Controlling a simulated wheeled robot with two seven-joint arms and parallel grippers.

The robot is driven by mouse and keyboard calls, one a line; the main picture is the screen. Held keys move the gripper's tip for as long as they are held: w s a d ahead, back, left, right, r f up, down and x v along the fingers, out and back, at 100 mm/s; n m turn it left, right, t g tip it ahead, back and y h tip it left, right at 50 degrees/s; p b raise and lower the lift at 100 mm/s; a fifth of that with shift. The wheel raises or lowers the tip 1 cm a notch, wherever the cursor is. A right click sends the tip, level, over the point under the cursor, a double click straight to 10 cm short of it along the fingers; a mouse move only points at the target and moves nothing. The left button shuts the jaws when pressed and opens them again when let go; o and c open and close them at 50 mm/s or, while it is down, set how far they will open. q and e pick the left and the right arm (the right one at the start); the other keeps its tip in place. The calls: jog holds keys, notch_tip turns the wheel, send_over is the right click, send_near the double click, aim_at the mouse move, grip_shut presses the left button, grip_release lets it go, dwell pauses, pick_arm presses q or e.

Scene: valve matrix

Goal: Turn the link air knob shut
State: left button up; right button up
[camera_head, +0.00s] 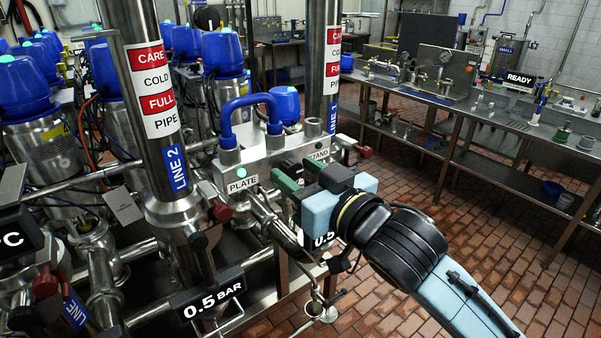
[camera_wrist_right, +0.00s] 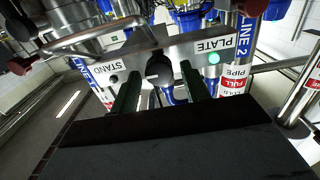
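A metal block (camera_head: 262,153) labelled PLATE and STAND stands between two steel pipes, with a blue looped hose on top. In the right wrist view, a black knob (camera_wrist_right: 158,70) sits on the block's face (camera_wrist_right: 180,52) between the two labels; it looks like the link air knob. My right gripper (camera_head: 297,174) is in front of that face and hides the knob in the head view. Its green fingers (camera_wrist_right: 160,85) are apart, one on each side of the knob, with visible gaps. I cannot tell how deep the knob sits between them. My left gripper is not in view.
The LINE 2 pipe (camera_head: 150,80) with a red-ended valve handle (camera_head: 221,211) stands left of the block. A 0.5 BAR display (camera_head: 212,296) is below. Blue-capped kegs (camera_head: 222,55) crowd behind. A steel bench (camera_head: 480,113) is at the right; the brick floor before it is clear.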

jog(key=c, duration=0.8)
jog(key=shift+r+m+p, duration=0.1)
jog(key=shift+m+p, duration=1)
jog(key=shift+p, duration=0.15)
jog(key=m+p, duration=0.5)
jog(key=shift+d+p, duration=0.1)
jog(key=shift+p, duration=0.2)
jog(key=shift+w+m+p, duration=0.1)
jog(key=shift+m+p, duration=0.6)
jog(key=shift+m, duration=0.4)
jog(key=m, duration=0.2)
jog(key=shift+m+p, duration=0.4)
jog(key=m, duration=0.5)
jog(key=shift+f+m, duration=0.25)
jog(key=shift+m, duration=0.05)
